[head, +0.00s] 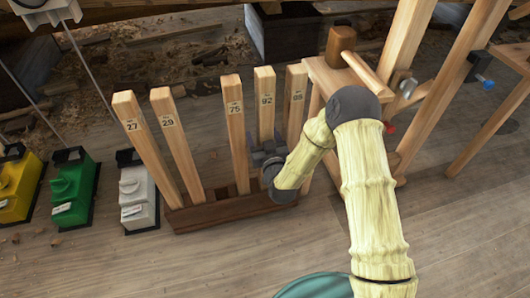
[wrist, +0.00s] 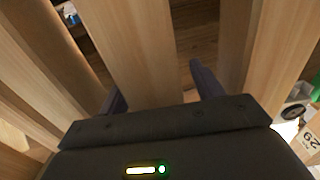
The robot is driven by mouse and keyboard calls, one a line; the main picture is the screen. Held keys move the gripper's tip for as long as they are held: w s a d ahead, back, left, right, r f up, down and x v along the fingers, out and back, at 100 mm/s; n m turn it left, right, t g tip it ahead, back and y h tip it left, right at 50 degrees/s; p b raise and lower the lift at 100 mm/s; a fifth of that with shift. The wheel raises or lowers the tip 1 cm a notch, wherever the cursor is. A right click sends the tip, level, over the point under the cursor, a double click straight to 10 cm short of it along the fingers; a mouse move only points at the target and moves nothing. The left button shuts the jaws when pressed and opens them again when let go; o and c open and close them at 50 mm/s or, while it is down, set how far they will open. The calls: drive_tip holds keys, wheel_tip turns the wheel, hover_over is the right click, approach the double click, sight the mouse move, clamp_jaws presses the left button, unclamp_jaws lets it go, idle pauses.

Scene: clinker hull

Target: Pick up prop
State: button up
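Several numbered wooden props lean upright in a dark wooden rack (head: 225,210). They are prop 27 (head: 145,145), prop 29 (head: 176,145), prop 75 (head: 236,125), prop 92 (head: 265,100) and a prop at the right end (head: 296,95) whose number looks like 99. My gripper (head: 265,155) is at mid-height by prop 92 and hides its lower part. In the wrist view my gripper (wrist: 158,85) has its fingers on either side of a wooden prop (wrist: 130,50). The fingers stand wide, with a gap showing on the right side.
Yellow (head: 18,188), green (head: 73,192) and white (head: 138,198) boxes stand on the floor at left. A wooden bench with a mallet (head: 341,45) is close at the right. Neighbouring props stand close on both sides of my gripper. Floor in front of the rack is clear.

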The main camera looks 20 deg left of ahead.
drive_tip(key=shift+w, duration=0.1)
clamp_jaws()
drive_tip(key=shift+r, duration=0.1)
drive_tip(key=shift+r, duration=0.1)
